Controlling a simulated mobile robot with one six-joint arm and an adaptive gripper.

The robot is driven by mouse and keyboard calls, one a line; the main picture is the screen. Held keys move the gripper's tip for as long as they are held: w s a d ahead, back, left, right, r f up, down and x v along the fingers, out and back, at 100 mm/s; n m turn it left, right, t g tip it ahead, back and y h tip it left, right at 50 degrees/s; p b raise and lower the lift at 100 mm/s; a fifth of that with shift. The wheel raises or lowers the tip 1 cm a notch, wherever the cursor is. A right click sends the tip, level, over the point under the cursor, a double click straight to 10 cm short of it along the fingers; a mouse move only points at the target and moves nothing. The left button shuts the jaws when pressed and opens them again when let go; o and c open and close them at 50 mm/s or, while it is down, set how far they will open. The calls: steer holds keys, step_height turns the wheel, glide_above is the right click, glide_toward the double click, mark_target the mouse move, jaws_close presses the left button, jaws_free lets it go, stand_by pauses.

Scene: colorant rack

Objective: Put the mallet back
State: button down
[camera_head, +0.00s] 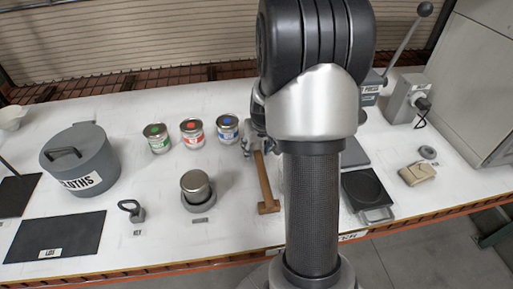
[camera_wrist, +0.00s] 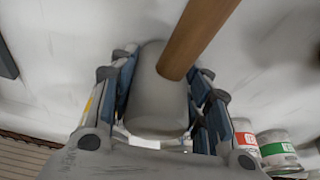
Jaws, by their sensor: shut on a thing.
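The mallet has a pale grey head (camera_wrist: 152,95) and a brown wooden handle (camera_wrist: 198,35). In the head view the handle (camera_head: 264,180) points toward the table's front edge and ends in a short wooden crosspiece. My gripper (camera_wrist: 160,80) is shut on the mallet head, with blue-grey finger pads on both sides of it. In the head view my gripper (camera_head: 254,138) is partly hidden behind my arm, and so is the mallet head. I cannot tell whether the mallet touches the table.
Green (camera_head: 157,138), red (camera_head: 192,134) and blue (camera_head: 228,129) labelled cans stand left of my gripper. A metal cylinder (camera_head: 196,185) stands in front of them. A grey cloths bin (camera_head: 80,161) is at left; a black-topped scale (camera_head: 369,192) and a tan pouch (camera_head: 417,173) are at right.

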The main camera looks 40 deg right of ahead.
steer(key=c, duration=0.9)
jaws_free()
steer(key=shift+o, duration=0.2)
steer(key=shift+r+p, duration=0.25)
steer(key=shift+p, duration=0.05)
steer(key=p+v, duration=0.4)
steer(key=v, duration=0.7)
steer(key=s+a+r+n, duration=0.1)
steer(key=s+a+r, duration=0.1)
steer(key=a+r, duration=0.45)
steer(key=s+a+r+n, duration=0.1)
steer(key=s+a+r, duration=0.15)
steer(key=a, duration=0.65)
steer(key=s+a+r+n+t+y, duration=0.1)
steer(key=s+a+r+n, duration=0.1)
steer(key=s+a, duration=0.8)
steer(key=shift+s+n, duration=0.3)
steer(key=shift+s, duration=0.95)
steer(key=shift+a+r, duration=0.1)
